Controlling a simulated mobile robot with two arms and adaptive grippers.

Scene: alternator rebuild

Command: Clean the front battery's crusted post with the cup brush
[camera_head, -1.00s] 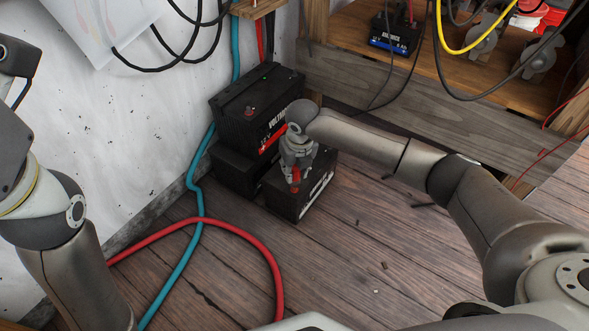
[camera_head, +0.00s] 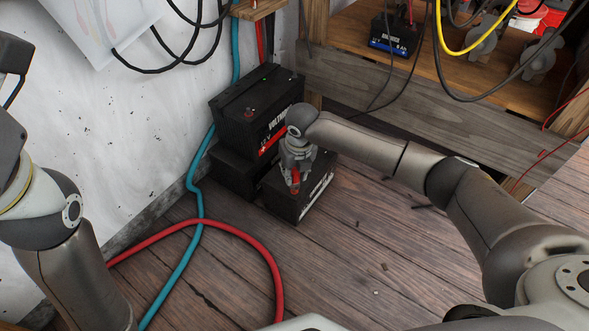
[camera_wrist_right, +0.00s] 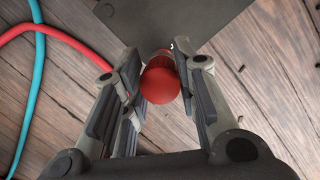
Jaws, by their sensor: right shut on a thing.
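The front battery (camera_head: 304,198) is a black box on the floor, in front of the stacked batteries. My right gripper (camera_head: 295,178) is over its top, pointing down. It is shut on a red-handled tool, the cup brush (camera_head: 295,181). In the right wrist view the brush's round red end (camera_wrist_right: 160,82) sits between the fingers (camera_wrist_right: 162,98), above the battery's dark top (camera_wrist_right: 190,22). The bristles and the crusted post are hidden, so I cannot tell whether they touch. My left arm is at the left edge; its gripper is not in view.
Another black battery (camera_head: 255,112) stands on a lower one (camera_head: 232,172) directly behind. A teal hose (camera_head: 201,180) and a red hose (camera_head: 240,226) lie on the floor to the left. A wooden shelf (camera_head: 400,92) is behind my right arm. The floor in front is mostly clear.

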